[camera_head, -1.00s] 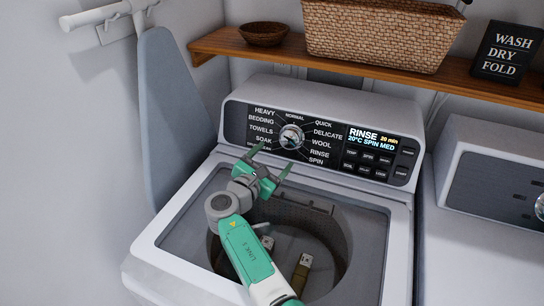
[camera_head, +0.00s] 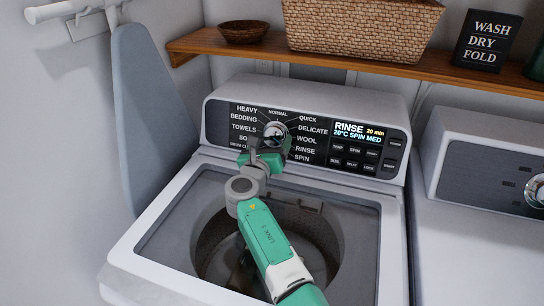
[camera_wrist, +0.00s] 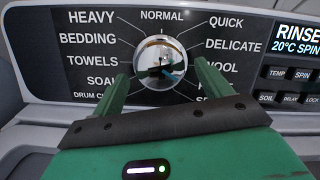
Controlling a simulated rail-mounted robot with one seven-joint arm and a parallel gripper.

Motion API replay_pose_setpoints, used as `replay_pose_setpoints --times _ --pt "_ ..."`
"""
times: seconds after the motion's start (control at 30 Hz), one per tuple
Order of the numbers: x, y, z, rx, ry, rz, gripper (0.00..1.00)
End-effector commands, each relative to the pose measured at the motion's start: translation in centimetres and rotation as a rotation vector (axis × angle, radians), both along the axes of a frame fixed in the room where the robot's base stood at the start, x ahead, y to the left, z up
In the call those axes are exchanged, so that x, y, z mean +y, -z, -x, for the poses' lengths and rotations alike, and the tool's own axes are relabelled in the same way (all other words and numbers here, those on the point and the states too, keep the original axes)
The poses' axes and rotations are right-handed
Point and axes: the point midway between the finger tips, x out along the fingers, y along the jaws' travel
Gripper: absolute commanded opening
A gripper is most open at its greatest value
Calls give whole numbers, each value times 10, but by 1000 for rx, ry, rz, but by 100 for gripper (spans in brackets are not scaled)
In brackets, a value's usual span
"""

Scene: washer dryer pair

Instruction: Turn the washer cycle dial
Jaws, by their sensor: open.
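The washer cycle dial (camera_head: 275,133) is a round chrome knob on the black control panel, ringed by cycle names such as HEAVY, NORMAL and QUICK. It also shows in the wrist view (camera_wrist: 160,62). The display beside it (camera_head: 359,131) reads RINSE, 20 min, 20°C SPIN MED. My green gripper (camera_wrist: 160,85) is open, with one finger on each side of the dial's lower half in the wrist view. In the head view my gripper (camera_head: 264,145) covers the area just below the dial. I cannot tell whether the fingers touch it.
The washer's top opening (camera_head: 210,240) lies below my arm. A wooden shelf (camera_head: 225,45) above the panel carries a wicker basket (camera_head: 365,25), a small bowl (camera_head: 243,32) and a sign (camera_head: 486,40). The dryer (camera_head: 480,240) stands at right, an ironing board (camera_head: 150,120) at left.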

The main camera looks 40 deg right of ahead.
Motion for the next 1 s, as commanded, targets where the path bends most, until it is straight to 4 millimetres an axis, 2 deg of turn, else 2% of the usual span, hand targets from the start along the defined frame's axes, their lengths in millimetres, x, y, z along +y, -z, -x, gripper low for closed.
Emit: replay_pose_setpoints --times 0.03,0.23,0.57,0.8,1.0 --pt "-3 8 -3 -1 -1 2 77" --pt "-11 2 -8 -1 0 0 77" --pt "-13 -2 -8 -1 -1 -1 77" --pt "-13 -1 -8 -1 -1 -1 32" --pt "-13 0 -8 -15 4 -8 33"
